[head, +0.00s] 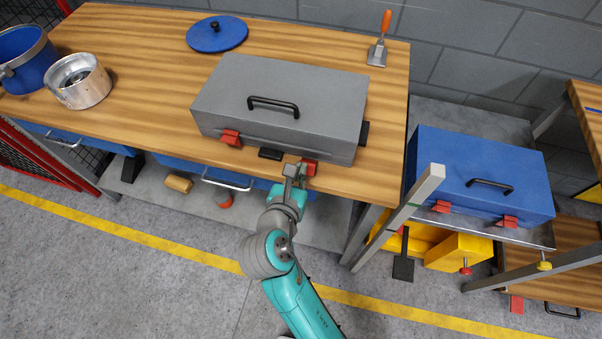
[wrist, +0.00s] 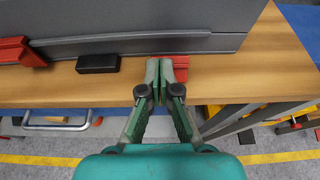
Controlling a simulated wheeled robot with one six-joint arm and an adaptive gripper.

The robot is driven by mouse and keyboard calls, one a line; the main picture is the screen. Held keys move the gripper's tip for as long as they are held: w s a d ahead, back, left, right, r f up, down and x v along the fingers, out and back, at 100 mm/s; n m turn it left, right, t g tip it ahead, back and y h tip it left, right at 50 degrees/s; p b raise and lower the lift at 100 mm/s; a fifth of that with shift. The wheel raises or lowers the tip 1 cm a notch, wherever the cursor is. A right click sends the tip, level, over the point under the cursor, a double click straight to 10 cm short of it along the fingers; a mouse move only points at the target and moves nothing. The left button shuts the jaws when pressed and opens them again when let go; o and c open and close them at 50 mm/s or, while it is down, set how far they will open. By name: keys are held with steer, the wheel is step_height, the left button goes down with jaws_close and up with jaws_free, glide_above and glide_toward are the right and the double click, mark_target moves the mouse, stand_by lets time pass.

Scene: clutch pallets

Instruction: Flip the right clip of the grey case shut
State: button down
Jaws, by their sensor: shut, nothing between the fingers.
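The grey case (head: 285,95) lies closed on the wooden workbench with its black handle on the lid. Its left red clip (head: 230,138) sits on the front face and also shows in the wrist view (wrist: 20,52). Its right red clip (head: 309,167) is partly hidden by my gripper (head: 294,172). In the wrist view the right clip (wrist: 177,60) shows behind and beside my fingertips. My gripper (wrist: 160,65) is shut and empty, its tips right at the right clip; I cannot tell whether they touch it. I cannot tell the clip's exact angle.
A black block (wrist: 98,63) lies on the bench before the case. A scraper (head: 378,50), blue lid (head: 217,34), metal pot (head: 78,82) and blue bucket (head: 25,60) stand farther off. A blue case (head: 480,175) rests on a cart to the right.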

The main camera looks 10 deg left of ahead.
steer(key=shift+w+r, duration=0.3)
steer(key=shift+r, duration=0.15)
steer(key=shift+w+r, duration=0.8)
steer(key=shift+w, duration=0.2)
steer(key=shift+r, duration=0.2)
steer(key=shift+r, duration=0.65)
steer(key=v, duration=1.2)
